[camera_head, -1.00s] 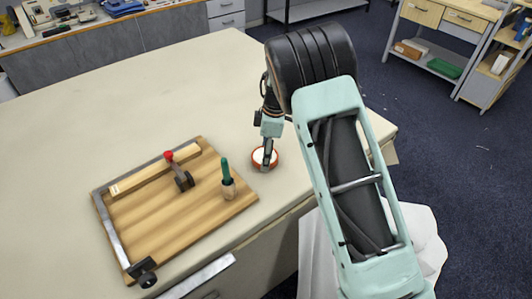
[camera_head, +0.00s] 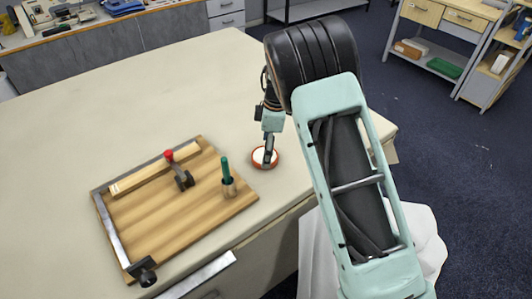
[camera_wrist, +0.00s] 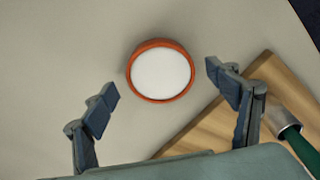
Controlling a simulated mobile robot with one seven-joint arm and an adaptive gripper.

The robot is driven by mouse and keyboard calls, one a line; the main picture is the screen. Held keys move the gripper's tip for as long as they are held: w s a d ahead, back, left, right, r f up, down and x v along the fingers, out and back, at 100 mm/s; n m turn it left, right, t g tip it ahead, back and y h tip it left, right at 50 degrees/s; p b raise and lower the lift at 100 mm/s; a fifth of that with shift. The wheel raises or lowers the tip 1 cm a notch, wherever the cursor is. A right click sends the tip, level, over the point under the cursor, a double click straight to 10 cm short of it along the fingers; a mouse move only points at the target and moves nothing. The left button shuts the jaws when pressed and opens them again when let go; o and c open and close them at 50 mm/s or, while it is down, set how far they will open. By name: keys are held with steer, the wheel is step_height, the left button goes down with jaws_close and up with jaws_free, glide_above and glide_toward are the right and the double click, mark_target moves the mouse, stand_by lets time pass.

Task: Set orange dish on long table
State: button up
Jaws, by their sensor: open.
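The orange dish (camera_head: 264,158) is a small round dish with an orange rim and a white inside. It sits upright on the long table (camera_head: 120,95), near its front edge, right of the wooden board. In the wrist view the dish (camera_wrist: 161,71) lies just ahead of the fingers, centred between them and apart from both. My gripper (camera_head: 268,156) points down at the dish in the head view and partly covers it. In the wrist view my gripper (camera_wrist: 162,92) is open and empty, with its fingers spread wide.
A wooden board (camera_head: 180,215) with a metal edge lies left of the dish. A green-handled tool in a holder (camera_head: 228,182) and a red-knobbed clamp (camera_head: 182,172) stand on it. The table behind the dish is clear. A workbench (camera_head: 130,30) stands at the back left.

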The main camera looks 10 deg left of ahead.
step_height(320, 180, up, 10)
steer(key=d, duration=0.1)
steer(key=shift+r, duration=0.15)
steer(key=shift+w+d, duration=0.1)
